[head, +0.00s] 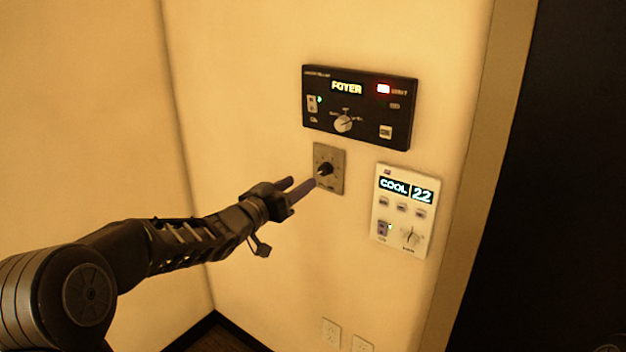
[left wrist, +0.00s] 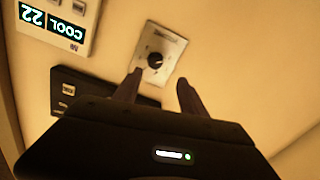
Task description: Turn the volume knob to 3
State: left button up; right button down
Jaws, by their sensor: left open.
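The volume knob (head: 325,169) is a small black knob on a square grey metal plate (head: 336,184) on the wall. The knob also shows in the left wrist view (left wrist: 155,61), upper middle, on its plate (left wrist: 171,47). The marks around it are too small to read. My left gripper (head: 302,188) is open and empty, its fingers pointing toward the knob from the lower left. In the left wrist view its two fingers (left wrist: 160,84) stand apart, with the knob beyond the tips, and a gap appears to lie between. My right gripper is in neither view.
A black panel (head: 391,135) reading FOYER, with a silver dial, is just above the plate. A white thermostat (head: 382,243) reading COOL 22 is to the right. Wall outlets (head: 331,333) sit low. A dark doorway (head: 570,180) fills the far right. The wall left of the plate is bare.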

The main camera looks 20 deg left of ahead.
aim_at(323, 173)
pick_arm(q)
jog(key=shift+d+f+n+h, duration=0.1)
jog(key=shift+d+n+h, duration=0.2)
jog(key=shift+d, duration=0.15)
jog(key=shift+f+p+x, duration=0.2)
jog(key=shift+p+x, duration=0.6)
jog(key=shift+x, duration=3.2)
grip_shut()
